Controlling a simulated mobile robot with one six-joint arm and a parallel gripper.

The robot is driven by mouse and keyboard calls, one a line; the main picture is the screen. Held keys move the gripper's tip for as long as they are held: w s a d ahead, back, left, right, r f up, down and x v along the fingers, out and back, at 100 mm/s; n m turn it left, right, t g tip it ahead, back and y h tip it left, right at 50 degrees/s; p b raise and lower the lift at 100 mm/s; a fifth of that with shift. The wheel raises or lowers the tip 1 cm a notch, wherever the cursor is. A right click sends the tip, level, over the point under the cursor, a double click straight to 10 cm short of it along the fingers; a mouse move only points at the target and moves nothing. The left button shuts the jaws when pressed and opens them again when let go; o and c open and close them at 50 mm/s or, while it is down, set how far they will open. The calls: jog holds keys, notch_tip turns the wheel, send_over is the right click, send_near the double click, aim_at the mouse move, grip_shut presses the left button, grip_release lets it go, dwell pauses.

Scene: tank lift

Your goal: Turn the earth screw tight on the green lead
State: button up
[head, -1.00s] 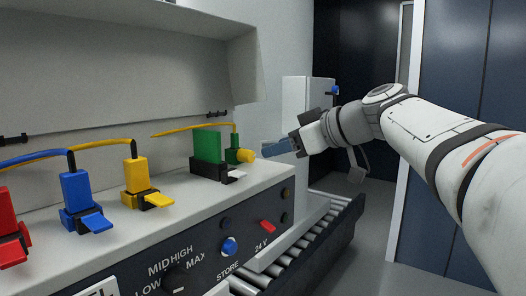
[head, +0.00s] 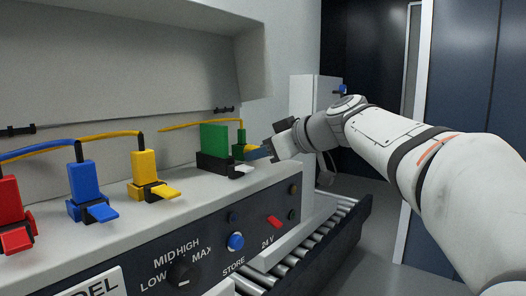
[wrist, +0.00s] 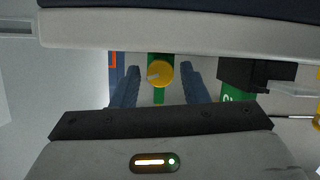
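The earth screw is a yellow round knob (wrist: 161,74) with a pale mark on its face, set on a green terminal block (wrist: 159,98). In the head view the green terminal (head: 240,146) stands at the right end of the bench top, with the yellow-green lead (head: 200,123) running to it. My gripper (head: 262,150) is at the knob and mostly hides it there. In the wrist view my gripper (wrist: 160,80) is open, one finger on each side of the knob, with a visible gap on both sides.
A green plug (head: 213,138) in a black holder stands just left of the terminal, close to my fingers. Yellow (head: 143,172), blue (head: 84,183) and red (head: 10,200) plugs stand further left. A roller conveyor (head: 318,235) runs along the bench front.

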jog(key=c, duration=0.8)
jog(key=shift+m+g+y, duration=0.4)
jog(key=shift+m+g, duration=0.2)
jog(key=shift+m, duration=0.5)
jog(key=o, duration=1)
jog(key=shift+d, duration=0.1)
jog(key=p+v, duration=0.2)
jog(key=v, duration=0.5)
jog(key=shift+d, duration=0.35)
jog(key=shift+s+r, duration=0.15)
